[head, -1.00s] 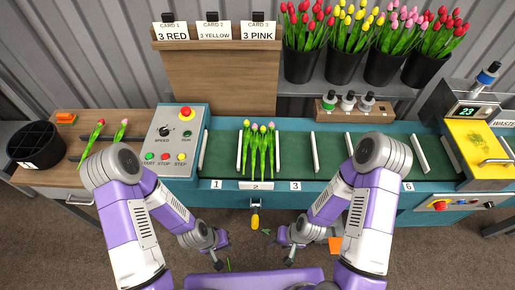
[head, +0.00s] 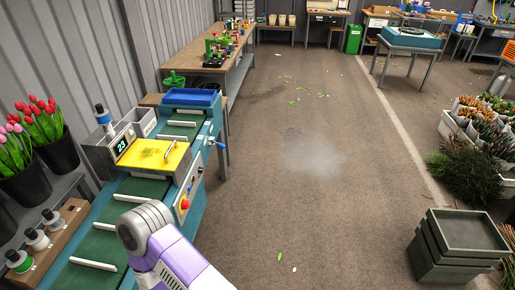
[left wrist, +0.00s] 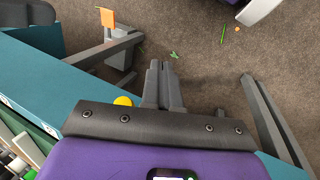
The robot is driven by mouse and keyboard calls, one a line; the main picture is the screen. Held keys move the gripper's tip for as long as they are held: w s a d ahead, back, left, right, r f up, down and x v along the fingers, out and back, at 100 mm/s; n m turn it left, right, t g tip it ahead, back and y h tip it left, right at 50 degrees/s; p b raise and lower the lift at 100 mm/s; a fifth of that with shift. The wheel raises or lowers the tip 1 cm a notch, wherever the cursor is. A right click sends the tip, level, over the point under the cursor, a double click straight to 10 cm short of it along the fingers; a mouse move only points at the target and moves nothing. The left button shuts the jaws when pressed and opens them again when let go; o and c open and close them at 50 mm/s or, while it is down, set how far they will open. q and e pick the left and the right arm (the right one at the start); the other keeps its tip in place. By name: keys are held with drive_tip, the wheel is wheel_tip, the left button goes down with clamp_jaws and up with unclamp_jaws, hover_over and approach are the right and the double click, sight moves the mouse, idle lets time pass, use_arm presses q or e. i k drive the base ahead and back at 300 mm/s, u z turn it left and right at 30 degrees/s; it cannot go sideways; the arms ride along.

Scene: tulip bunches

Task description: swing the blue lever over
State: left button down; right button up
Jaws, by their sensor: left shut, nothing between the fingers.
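The blue lever (head: 217,143) sticks out from the right end of the teal conveyor machine in the head view. Its blue grip points out over the floor, on a small metal mount. The part of my arm at the bottom of the head view ends well short of it, and no gripper shows there. In the left wrist view my left gripper (left wrist: 164,88) is shut and empty, its fingers together above the brown floor beside the teal bench side. The lever is not in that view. My right gripper is in neither current view.
The machine has a yellow plate (head: 152,157), a red stop knob (head: 184,204) and a blue tray (head: 190,97). A yellow knob (left wrist: 123,101) sits close to my left gripper. The floor (head: 300,150) right of the machine is open; dark crates (head: 460,235) stand at the lower right.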

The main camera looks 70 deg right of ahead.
sight(220, 145)
drive_tip(key=z, duration=2.55)
drive_tip(key=i, duration=2.55)
drive_tip(key=u, duration=0.05)
